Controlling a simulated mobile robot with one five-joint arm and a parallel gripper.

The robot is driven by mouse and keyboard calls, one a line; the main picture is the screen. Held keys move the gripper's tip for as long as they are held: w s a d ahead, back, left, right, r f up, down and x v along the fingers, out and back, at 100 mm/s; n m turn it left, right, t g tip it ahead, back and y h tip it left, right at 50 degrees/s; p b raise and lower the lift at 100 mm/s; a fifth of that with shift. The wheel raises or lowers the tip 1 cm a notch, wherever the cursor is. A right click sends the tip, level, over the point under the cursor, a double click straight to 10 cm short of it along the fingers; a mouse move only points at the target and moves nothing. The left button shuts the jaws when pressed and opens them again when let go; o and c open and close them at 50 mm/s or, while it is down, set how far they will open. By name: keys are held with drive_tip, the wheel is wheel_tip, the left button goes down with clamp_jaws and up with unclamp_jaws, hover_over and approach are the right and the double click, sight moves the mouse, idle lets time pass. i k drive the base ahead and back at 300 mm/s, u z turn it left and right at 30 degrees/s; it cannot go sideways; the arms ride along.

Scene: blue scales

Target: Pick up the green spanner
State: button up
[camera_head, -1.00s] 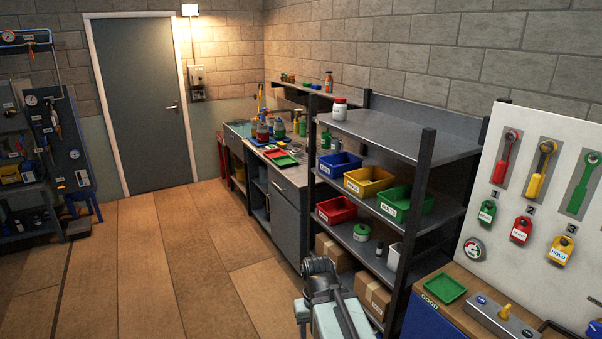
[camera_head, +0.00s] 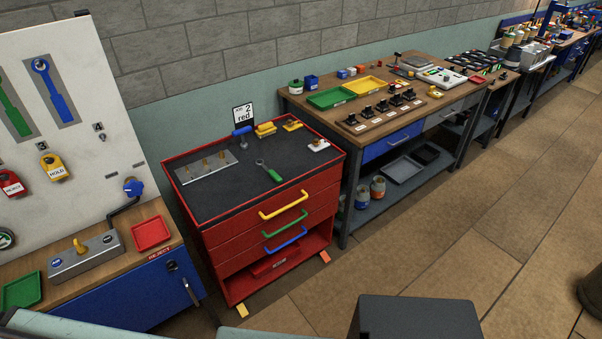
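A small spanner with a green handle and a grey metal head (camera_head: 268,170) lies on the dark top of the red tool cabinet (camera_head: 222,231), near the middle. Another green spanner-shaped tool (camera_head: 12,110) is partly in view on the white board at the left edge. A blue one (camera_head: 52,90) hangs to its right. My gripper is not in view, so I cannot see whether it is open or holds anything.
A metal block with several pegs (camera_head: 207,168) and a blue-handled tool (camera_head: 243,140) share the cabinet top. A wooden bench with a red tray (camera_head: 151,234) stands left. A longer bench with a yellow tray (camera_head: 364,86) stands right. Open floor (camera_head: 475,240) lies at right.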

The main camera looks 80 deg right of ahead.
sight(272, 173)
drive_tip(key=z, duration=2.25)
drive_tip(key=i, duration=0.95)
drive_tip(key=u, duration=1.25)
